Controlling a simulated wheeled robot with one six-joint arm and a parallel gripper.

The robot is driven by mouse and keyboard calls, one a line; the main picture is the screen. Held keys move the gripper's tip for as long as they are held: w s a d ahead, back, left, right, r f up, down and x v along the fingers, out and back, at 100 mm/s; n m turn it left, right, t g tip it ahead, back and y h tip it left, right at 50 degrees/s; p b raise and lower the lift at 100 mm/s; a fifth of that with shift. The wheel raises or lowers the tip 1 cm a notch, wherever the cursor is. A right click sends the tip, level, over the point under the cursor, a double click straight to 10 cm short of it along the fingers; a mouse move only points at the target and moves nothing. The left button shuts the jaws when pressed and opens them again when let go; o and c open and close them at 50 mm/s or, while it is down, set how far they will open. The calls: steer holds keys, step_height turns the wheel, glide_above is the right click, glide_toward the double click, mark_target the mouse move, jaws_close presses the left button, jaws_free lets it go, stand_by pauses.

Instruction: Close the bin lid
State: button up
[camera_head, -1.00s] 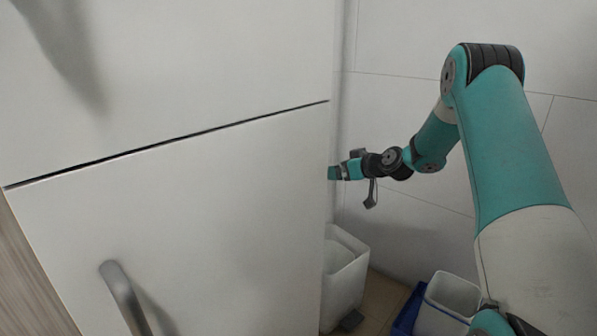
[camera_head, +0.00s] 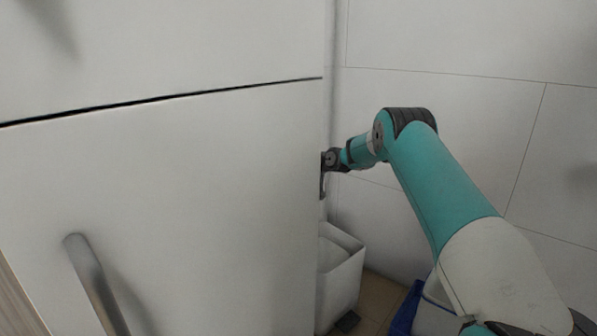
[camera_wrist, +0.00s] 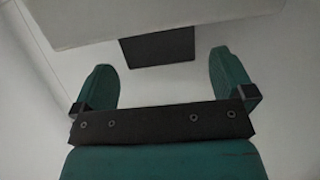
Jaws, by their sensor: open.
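The white bin (camera_head: 343,285) stands on the floor in the head view, partly hidden by the cabinet edge. Its top looks open, and a dark pedal (camera_head: 348,321) shows at its foot. I cannot make out the lid for sure in the head view. In the wrist view my gripper (camera_wrist: 160,59) is open, its two green fingers wide apart with nothing held. A pale panel with a dark rectangular part (camera_wrist: 159,48) lies ahead of the fingers; I cannot tell whether it is the lid. In the head view the fingertips are hidden behind the cabinet, above the bin.
A large white cabinet (camera_head: 200,190) with a metal handle (camera_head: 92,280) fills the left of the head view. A blue container (camera_head: 404,312) with a white bin (camera_head: 432,318) stands at lower right, partly behind my arm. A tiled wall (camera_head: 450,100) closes the back.

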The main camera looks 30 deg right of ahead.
steer(key=shift+w+a+f, duration=0.1)
steer(key=shift+w+f, duration=0.05)
steer(key=shift+w, duration=0.3)
steer(key=c, duration=1.3)
steer(key=shift+s, duration=0.1)
